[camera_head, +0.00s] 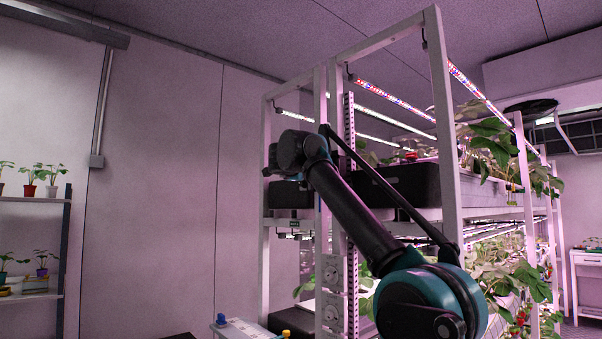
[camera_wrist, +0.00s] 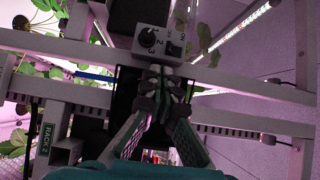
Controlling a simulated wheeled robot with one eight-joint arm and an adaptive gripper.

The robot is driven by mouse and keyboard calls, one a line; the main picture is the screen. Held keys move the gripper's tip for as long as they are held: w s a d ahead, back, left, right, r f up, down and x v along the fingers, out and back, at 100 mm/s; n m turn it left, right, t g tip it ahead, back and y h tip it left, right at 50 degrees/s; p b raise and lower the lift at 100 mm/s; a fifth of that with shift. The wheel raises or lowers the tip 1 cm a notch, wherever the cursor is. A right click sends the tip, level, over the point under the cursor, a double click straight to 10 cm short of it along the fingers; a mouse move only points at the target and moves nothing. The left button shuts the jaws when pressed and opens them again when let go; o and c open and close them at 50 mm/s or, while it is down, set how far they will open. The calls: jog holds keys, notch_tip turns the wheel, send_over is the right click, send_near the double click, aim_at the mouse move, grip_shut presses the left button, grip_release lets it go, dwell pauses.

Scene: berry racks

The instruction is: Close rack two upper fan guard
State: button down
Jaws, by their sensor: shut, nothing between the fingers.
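In the wrist view, a green sign reading RACK 2 (camera_wrist: 47,140) hangs on a rack beam at lower left. My gripper (camera_wrist: 166,78) is in the middle, its fingers together and empty. The fingertips are just below a grey control box (camera_wrist: 160,42) with a round dial and a dark switch; I cannot tell whether they touch it. I cannot make out a fan guard for certain. In the head view, a dark round disc (camera_head: 530,109) at upper right may be one. My arm reaches up across the rack there, and my fingers cannot be made out.
The white rack (camera_head: 448,130) has lit LED bars, black planters (camera_head: 400,184) and leafy berry plants (camera_head: 495,145). Grey control boxes (camera_head: 331,272) sit low on its post. A shelf with potted plants (camera_head: 30,199) stands far left. A white table (camera_head: 590,262) stands far right.

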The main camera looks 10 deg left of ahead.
jog(key=shift+w, duration=2)
